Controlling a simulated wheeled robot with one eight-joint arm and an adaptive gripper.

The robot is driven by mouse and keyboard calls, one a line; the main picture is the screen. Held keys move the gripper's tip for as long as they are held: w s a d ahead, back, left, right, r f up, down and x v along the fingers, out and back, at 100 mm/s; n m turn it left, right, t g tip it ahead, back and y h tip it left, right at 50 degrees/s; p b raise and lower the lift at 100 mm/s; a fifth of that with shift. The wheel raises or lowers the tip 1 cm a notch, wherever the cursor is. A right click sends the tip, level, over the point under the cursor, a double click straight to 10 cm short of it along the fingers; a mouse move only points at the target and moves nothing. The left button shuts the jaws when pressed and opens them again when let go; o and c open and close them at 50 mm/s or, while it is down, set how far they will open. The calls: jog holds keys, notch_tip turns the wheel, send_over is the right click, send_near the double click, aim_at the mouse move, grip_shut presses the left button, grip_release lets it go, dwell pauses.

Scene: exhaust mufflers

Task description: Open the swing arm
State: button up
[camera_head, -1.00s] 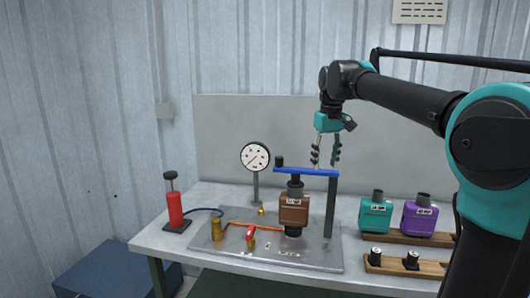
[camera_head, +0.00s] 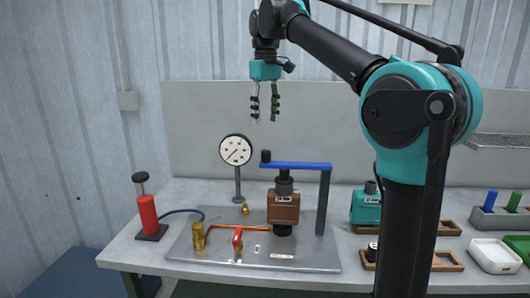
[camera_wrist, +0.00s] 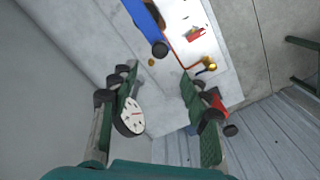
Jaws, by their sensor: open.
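The swing arm is a blue bar (camera_head: 300,165) on top of a dark post (camera_head: 323,202) at the right of the metal test plate. It reaches left over the brown muffler (camera_head: 283,207) and has a black knob (camera_head: 265,156) at its free left end. In the wrist view the blue bar (camera_wrist: 142,14) and its black knob (camera_wrist: 160,48) show at the top, beyond the fingertips. My gripper (camera_head: 265,118) is open and empty. It hangs in the air above the knob end, clearly apart from it. Its fingers (camera_wrist: 158,65) are spread in the wrist view.
A pressure gauge (camera_head: 236,150) stands behind the plate (camera_head: 310,255), left of the bar. A red pump (camera_head: 148,214) stands at the left. A teal muffler (camera_head: 366,206) is to the right, partly behind my arm. A white tray (camera_head: 495,257) lies at the far right.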

aim_at(266, 150)
notch_tip(266, 150, down, 12)
jog(key=shift+r, duration=0.1)
jog(key=shift+c, duration=0.2)
grip_shut()
dwell(0.4)
